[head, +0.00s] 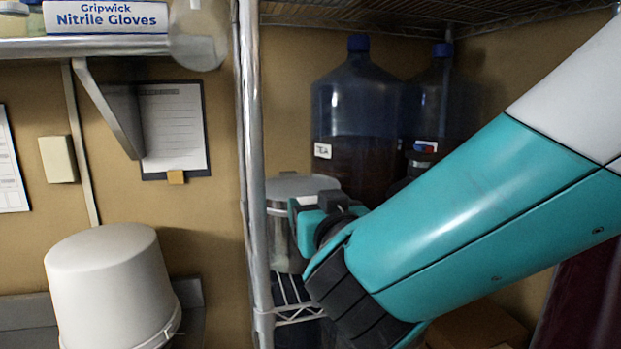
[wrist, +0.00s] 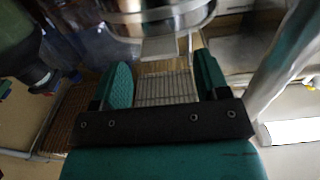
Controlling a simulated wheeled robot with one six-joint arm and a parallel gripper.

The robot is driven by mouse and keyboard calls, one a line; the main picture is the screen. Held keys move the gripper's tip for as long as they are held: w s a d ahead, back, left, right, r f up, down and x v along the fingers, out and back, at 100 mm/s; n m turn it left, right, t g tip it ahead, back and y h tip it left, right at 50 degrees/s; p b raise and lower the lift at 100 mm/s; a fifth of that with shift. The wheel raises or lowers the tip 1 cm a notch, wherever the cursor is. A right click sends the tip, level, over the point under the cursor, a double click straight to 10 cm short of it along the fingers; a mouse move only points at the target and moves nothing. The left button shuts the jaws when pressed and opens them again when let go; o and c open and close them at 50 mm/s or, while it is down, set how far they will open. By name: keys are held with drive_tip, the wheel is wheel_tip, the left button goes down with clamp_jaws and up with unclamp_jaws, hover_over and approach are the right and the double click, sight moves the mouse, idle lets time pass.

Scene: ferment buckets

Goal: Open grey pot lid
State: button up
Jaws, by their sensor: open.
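The grey metal pot (head: 283,245) stands on a wire rack shelf, with its flat grey lid (head: 300,186) on top. My gripper (head: 318,215) is at the pot's right side in the head view, just below lid height, and covers part of the pot. In the wrist view, my gripper (wrist: 164,75) shows two teal fingers spread apart with nothing held between them. The shiny pot (wrist: 160,14) is at the top edge there, beyond the fingertips. A pale grey tab (wrist: 160,48) shows below it. Contact with the pot cannot be told.
A rack post (head: 255,150) stands just left of the pot. A large blue-capped bottle (head: 358,120) of dark liquid stands behind it, with another bottle (head: 437,95) to the right. A wire shelf (head: 400,12) is overhead. A white bucket (head: 110,285) is at lower left.

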sight(312, 202)
drive_tip(key=shift+p+x, duration=0.85)
drive_tip(key=shift+x, duration=1)
clamp_jaws()
